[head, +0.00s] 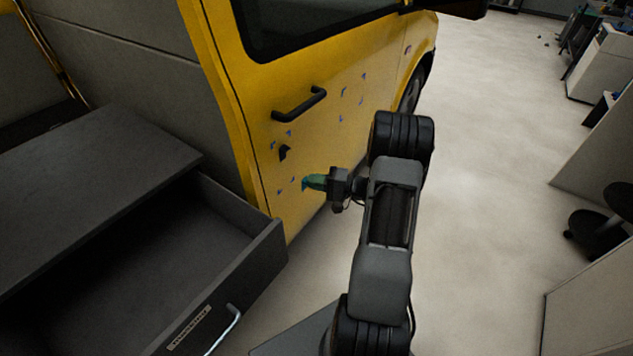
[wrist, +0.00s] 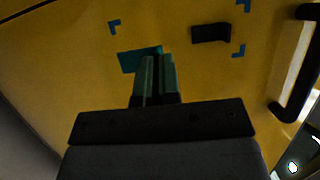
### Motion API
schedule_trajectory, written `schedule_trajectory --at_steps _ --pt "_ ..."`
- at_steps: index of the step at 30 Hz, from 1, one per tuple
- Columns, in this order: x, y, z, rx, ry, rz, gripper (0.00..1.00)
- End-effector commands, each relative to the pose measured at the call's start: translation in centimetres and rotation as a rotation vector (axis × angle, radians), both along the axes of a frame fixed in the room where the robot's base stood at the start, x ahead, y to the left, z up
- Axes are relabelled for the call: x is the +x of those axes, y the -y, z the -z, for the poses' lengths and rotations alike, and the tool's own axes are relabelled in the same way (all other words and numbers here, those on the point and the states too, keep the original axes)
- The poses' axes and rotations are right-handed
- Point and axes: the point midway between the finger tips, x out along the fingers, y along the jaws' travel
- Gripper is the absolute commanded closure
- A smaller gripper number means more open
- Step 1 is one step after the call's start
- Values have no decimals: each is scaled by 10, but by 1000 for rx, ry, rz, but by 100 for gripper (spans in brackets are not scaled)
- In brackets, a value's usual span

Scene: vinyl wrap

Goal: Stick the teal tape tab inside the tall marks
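The teal tape tab (wrist: 134,61) shows flat at the fingertips in the wrist view and as a small teal patch (head: 305,185) in the head view. My gripper (wrist: 153,60) has its green fingers nearly together on the tab, close in front of the yellow door. I cannot tell whether the tab touches the door. Blue corner marks (wrist: 114,26) form a tall outline around the black lock piece (wrist: 210,33). In the head view this taller group (head: 280,192) lies left of the gripper. One corner is hidden in the wrist view by the tab or fingers.
A shorter group of blue marks (head: 344,92) sits further right on the yellow door (head: 327,130). The black door handle (head: 299,104) sticks out above the lock. An open grey drawer (head: 268,255) stands at the left.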

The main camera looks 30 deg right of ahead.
Motion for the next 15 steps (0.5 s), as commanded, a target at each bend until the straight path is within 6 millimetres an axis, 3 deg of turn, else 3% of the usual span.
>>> schedule_trajectory --at_steps 15 --pt "44 -23 0 0 -1 -7 100"
